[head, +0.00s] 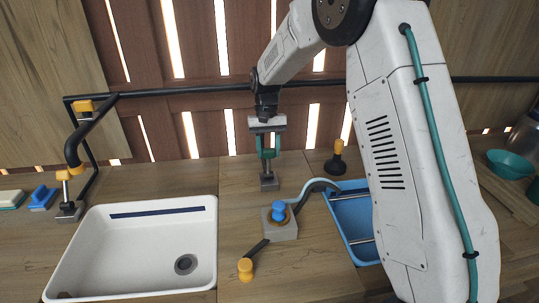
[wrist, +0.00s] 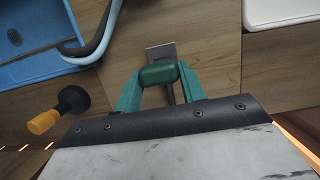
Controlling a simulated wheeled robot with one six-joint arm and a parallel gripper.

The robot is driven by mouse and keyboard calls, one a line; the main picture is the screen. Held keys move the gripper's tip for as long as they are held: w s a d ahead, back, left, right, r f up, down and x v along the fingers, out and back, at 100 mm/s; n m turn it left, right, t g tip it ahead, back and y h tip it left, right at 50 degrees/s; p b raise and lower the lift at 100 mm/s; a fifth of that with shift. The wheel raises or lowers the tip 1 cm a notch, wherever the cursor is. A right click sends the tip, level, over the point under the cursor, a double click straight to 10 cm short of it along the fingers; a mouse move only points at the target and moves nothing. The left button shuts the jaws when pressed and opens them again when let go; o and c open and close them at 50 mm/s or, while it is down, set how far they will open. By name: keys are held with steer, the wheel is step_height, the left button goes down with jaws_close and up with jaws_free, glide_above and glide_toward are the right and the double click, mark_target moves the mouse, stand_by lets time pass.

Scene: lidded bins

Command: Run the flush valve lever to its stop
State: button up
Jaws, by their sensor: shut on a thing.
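My gripper (head: 268,147) has teal fingers and points down in front of the back wall. In the wrist view my gripper (wrist: 160,88) is shut on a dark green rounded grip (wrist: 159,73), with a finger on each side. The grip appears to be the handle of the flush valve lever. Below it a grey post stands on a square grey base (head: 269,182) on the counter, and part of a grey plate (wrist: 160,50) shows beyond the grip in the wrist view. My fingers hide most of the lever's stem, so its angle is hard to tell.
A grey block with a blue knob (head: 279,211) and a black arm ending in an orange knob (head: 245,268) stands in front. A white sink (head: 75,240) is left, a blue basin (head: 352,232) right. A black-and-orange plunger-like thing (head: 336,163) stands behind the basin.

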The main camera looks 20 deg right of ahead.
steer(key=shift+w+d+f, duration=0.15)
steer(key=shift+w, duration=0.55)
steer(key=shift+w+d+f, duration=0.15)
steer(key=shift+w, duration=0.5)
steer(key=shift+w+d+f, duration=0.15)
steer(key=shift+w, duration=0.55)
steer(key=o, duration=1)
steer(key=v, duration=0.7)
steer(key=shift+w+r, duration=0.15)
steer(key=shift+r, duration=0.2)
